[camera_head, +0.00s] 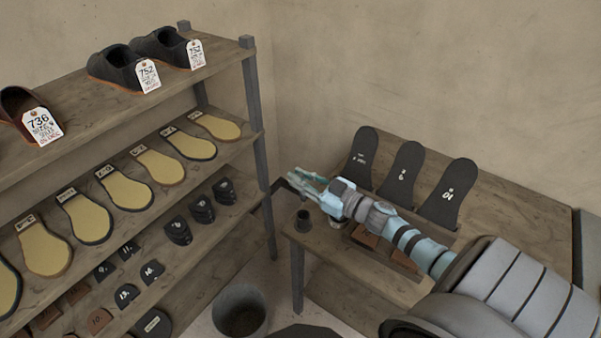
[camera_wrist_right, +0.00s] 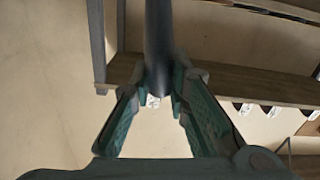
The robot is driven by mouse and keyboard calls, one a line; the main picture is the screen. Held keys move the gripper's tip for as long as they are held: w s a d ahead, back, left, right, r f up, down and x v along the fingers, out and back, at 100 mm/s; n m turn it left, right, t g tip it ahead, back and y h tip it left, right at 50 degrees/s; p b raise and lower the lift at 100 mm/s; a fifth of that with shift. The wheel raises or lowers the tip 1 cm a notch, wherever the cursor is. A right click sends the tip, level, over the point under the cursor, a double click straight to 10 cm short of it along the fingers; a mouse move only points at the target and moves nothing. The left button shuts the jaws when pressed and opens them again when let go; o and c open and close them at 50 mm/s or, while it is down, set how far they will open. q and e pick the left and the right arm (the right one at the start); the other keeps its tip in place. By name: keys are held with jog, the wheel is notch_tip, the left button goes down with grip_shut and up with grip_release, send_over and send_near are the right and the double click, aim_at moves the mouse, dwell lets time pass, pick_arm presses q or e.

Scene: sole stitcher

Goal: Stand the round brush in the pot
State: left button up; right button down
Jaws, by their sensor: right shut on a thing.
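My left gripper is not in view.
Three dark sole patterns (camera_head: 405,172) stand at the back of the table (camera_head: 495,225). Brown blocks (camera_head: 367,237) lie under my right arm. A shelf rack (camera_head: 228,150) with shoes and soles stands at the left. A grey bucket (camera_head: 240,312) is on the floor.

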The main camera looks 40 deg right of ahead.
notch_tip(320, 180, down, 11)
jog(key=b, duration=0.9)
jog(key=shift+s+r, duration=0.1)
jog(key=c, duration=1.5)
grip_release()
jog(key=shift+o, duration=0.2)
